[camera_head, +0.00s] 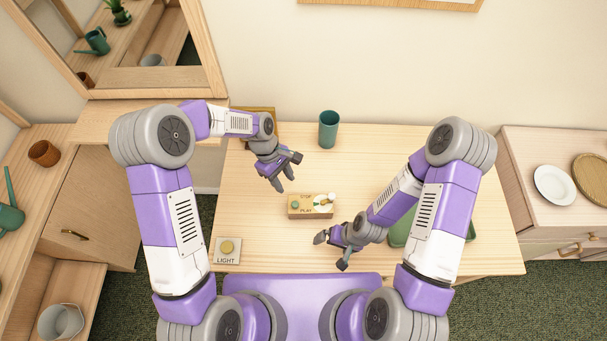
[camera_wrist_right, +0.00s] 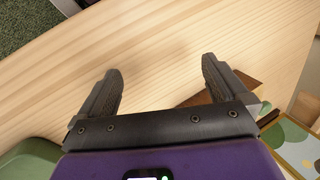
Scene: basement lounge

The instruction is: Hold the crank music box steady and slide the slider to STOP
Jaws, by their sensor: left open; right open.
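The slider's exact setting is too small to tell. My left gripper (camera_head: 285,185) is open and empty, above and left of the box. My right gripper (camera_head: 330,252) is open and empty, below and right of the box. Its open fingers also show in the right wrist view (camera_wrist_right: 160,78), over bare wood.
A teal cup (camera_head: 328,130) stands behind the box. A LIGHT button panel (camera_head: 228,251) sits at the table's left front. A green tray (camera_head: 398,233) is partly hidden behind my right arm. A wooden tray or frame (camera_head: 262,110) lies at the back left. Table around the box is clear.

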